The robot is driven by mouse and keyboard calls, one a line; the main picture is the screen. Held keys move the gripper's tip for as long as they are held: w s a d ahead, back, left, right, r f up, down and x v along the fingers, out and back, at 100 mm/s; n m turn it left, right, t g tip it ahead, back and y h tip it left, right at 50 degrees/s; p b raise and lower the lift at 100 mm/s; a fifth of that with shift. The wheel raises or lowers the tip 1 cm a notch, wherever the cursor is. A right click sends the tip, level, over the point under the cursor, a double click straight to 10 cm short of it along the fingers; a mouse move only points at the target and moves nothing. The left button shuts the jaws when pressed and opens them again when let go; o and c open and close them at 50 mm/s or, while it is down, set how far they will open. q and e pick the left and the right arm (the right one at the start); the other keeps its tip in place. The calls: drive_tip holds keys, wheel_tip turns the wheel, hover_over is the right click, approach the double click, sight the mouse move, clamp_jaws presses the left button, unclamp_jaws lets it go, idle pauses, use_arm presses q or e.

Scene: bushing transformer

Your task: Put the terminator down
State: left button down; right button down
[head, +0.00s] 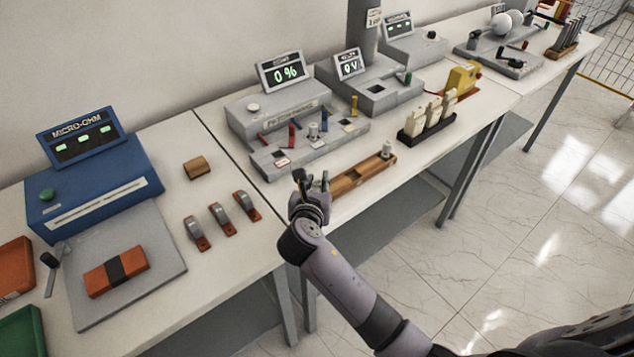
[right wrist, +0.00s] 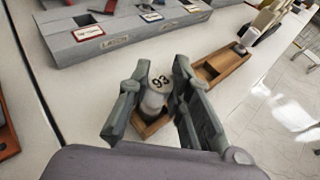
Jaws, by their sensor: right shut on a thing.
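The terminator (right wrist: 155,100) is a pale grey cylinder with "93" on its top. My right gripper (right wrist: 161,78) is shut on it, one finger on each side. It is upright, at the near-left end of the wooden tray (right wrist: 208,70); I cannot tell whether its base touches the tray floor. In the head view my right gripper (head: 312,180) is at the left end of the same tray (head: 350,184) and mostly hides the terminator. A second grey cylinder (right wrist: 241,46) stands at the tray's far end. My left gripper is not in view.
Behind the tray is a grey test block (head: 310,140) with coloured pieces. A black rack (head: 425,130) with pale pieces stands to the right. Several orange-based clamps (head: 221,219) lie to the left. The table's front edge is close to the tray.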

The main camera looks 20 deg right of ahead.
drive_tip(key=shift+f, duration=0.15)
drive_tip(key=c, duration=1.5)
unclamp_jaws()
drive_tip(key=shift+o, duration=0.2)
drive_tip(key=v, duration=1.2)
drive_tip(key=shift+b, duration=0.45)
